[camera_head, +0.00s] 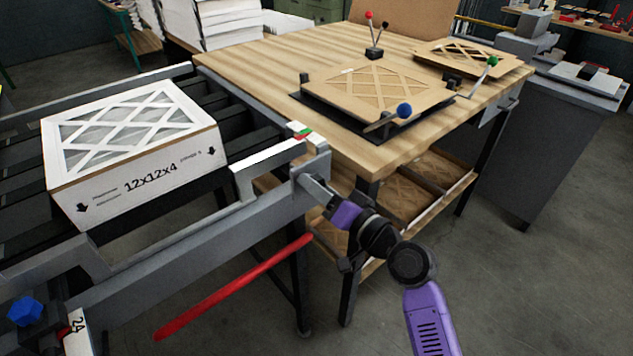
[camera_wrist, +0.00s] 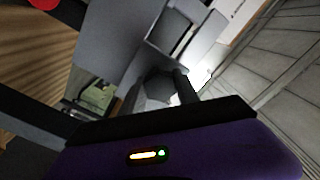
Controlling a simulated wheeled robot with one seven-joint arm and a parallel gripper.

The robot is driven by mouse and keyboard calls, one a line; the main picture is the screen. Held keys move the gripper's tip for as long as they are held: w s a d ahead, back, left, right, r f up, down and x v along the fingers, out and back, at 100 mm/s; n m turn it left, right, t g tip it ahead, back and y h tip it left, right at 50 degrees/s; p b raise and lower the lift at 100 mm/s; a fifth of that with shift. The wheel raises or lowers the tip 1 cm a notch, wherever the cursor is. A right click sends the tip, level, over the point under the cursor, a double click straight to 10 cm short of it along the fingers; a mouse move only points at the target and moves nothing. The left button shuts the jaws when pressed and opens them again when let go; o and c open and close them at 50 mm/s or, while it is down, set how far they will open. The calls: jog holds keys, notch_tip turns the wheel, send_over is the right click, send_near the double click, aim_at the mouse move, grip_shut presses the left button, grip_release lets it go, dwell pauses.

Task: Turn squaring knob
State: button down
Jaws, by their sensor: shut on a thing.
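My gripper (camera_head: 316,190) reaches the near right end of the conveyor's grey side rail, by a grey bracket. In the wrist view my gripper (camera_wrist: 159,92) has its two dark fingers on either side of a dark, faceted knob (camera_wrist: 160,84), shut on it. The knob sits at the end of a grey metal part and is hidden in the head view. A white boxed filter (camera_head: 135,180) marked 12x12x4 lies on the conveyor, left of the gripper.
A blue knob (camera_head: 25,311) sits at the lower left by a scale marked 24. A red bar (camera_head: 235,285) sticks out below the rail. A wooden bench (camera_head: 360,150) with cardboard filter frames and a blue ball-ended lever (camera_head: 404,110) stands beyond my arm. Floor at lower right is clear.

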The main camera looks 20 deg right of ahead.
jog(key=m+p, duration=0.2)
jog(key=m, duration=0.2)
jog(key=shift+r+m, duration=0.1)
jog(key=shift+m, duration=0.2)
jog(key=m+p, duration=0.2)
jog(key=m, duration=0.2)
jog(key=shift+m, duration=0.3)
jog(key=c, duration=0.9)
grip_release()
jog(key=shift+s+d, duration=0.1)
jog(key=b+v, duration=0.1)
jog(key=v, duration=0.6)
jog(key=shift+s, duration=0.25)
